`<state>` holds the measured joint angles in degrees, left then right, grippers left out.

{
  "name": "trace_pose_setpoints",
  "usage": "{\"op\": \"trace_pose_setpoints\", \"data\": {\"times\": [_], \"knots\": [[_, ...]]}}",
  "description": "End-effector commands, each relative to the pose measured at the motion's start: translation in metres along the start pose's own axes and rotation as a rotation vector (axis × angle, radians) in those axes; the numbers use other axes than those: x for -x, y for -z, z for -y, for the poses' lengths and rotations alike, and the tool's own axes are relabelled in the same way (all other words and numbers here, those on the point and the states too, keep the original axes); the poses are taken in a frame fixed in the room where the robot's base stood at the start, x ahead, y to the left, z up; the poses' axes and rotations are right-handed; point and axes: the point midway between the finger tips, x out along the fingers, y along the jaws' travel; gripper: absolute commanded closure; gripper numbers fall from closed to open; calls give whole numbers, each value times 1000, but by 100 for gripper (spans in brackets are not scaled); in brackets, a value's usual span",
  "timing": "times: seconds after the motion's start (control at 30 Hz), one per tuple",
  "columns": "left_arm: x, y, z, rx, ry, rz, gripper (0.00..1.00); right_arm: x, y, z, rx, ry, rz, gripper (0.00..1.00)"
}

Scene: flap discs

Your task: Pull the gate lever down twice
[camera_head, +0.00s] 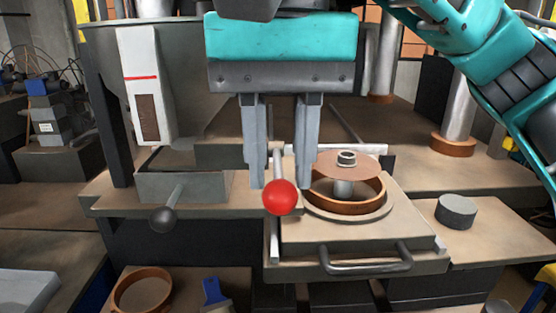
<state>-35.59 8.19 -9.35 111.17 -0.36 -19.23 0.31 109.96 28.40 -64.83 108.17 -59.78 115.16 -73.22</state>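Two ball-ended levers show, and I cannot tell from their looks alone which is the gate lever. One has a red ball (280,198) on a pale rod, in front of the press-like station. The other has a black ball (162,220) on a thin rod, sticking out of a grey box (185,187) under the hopper (108,70). My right gripper (280,184) hangs pointing down with its fingers apart. In the picture its tips lie either side of the red lever's rod, just above the ball; contact cannot be told. My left gripper is not in view.
To the right of the red ball, a brown ring mould (345,207) with a disc and centre post sits on a drawer-like plate with a handle (366,266). A dark cylinder (456,211) stands farther right. A brown ring (142,291) and a blue brush (213,291) lie lower front.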

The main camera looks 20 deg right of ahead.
Motion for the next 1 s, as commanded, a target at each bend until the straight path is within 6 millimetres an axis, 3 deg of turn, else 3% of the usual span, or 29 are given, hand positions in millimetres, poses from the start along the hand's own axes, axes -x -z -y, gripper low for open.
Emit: {"op": "trace_pose_setpoints", "data": {"times": [0.6,1.0], "knots": [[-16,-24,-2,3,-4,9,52,-41,0,0,0,-1,1,74],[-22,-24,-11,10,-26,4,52,-62,-1,0,2,-2,2,74]]}}
